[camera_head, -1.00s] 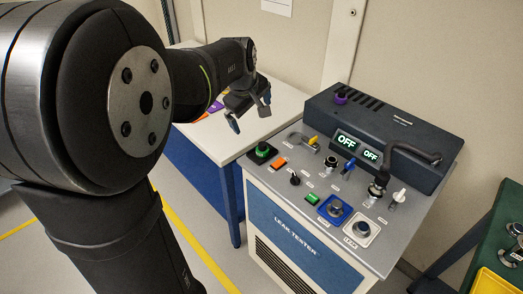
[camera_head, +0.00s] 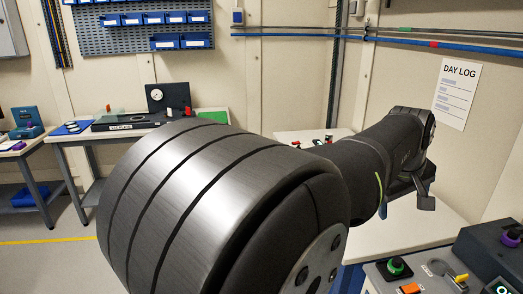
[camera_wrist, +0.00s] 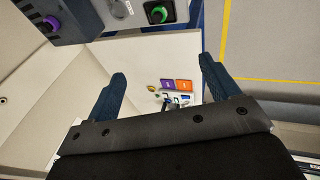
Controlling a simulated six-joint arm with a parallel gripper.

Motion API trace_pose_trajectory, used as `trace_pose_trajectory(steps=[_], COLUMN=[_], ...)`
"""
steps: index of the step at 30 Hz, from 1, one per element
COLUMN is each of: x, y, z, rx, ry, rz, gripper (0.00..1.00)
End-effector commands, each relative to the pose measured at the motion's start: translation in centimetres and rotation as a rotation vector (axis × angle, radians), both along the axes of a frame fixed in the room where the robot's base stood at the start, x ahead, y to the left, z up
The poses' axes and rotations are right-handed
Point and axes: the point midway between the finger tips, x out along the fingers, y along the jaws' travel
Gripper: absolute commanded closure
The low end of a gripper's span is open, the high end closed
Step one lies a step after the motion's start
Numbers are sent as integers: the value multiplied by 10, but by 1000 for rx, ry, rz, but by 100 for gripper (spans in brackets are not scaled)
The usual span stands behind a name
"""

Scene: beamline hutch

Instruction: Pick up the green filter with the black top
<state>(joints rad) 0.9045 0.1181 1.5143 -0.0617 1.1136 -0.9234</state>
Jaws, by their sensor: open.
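My gripper (camera_wrist: 162,68) is open and empty, with its two blue fingers spread above a white table. In the head view my gripper (camera_head: 420,195) is at the right, partly hidden behind my arm. Between the fingers but farther off, the wrist view shows a cluster of small parts (camera_wrist: 176,99) on the table, with green, blue and dark colours. The green filter with the black top may be among them, but they are too small to tell apart. My arm hides much of the table in the head view.
A purple tile (camera_wrist: 167,85) and an orange tile (camera_wrist: 184,86) lie beside the small parts. The leak tester (camera_head: 445,277), with a green knob (camera_head: 394,266), stands at the lower right. A bench with a black device (camera_head: 125,121) stands at the back left. The white table (camera_head: 400,235) looks largely clear.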

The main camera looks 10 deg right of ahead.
Motion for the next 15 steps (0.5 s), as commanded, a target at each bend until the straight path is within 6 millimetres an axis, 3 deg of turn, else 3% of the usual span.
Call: trace_pose_trajectory(steps=[10,15], x=[1,11], y=[-1,-16], z=[-1,-11], rx=[1,16], ry=[3,71], rz=[5,126], gripper=[32,32])
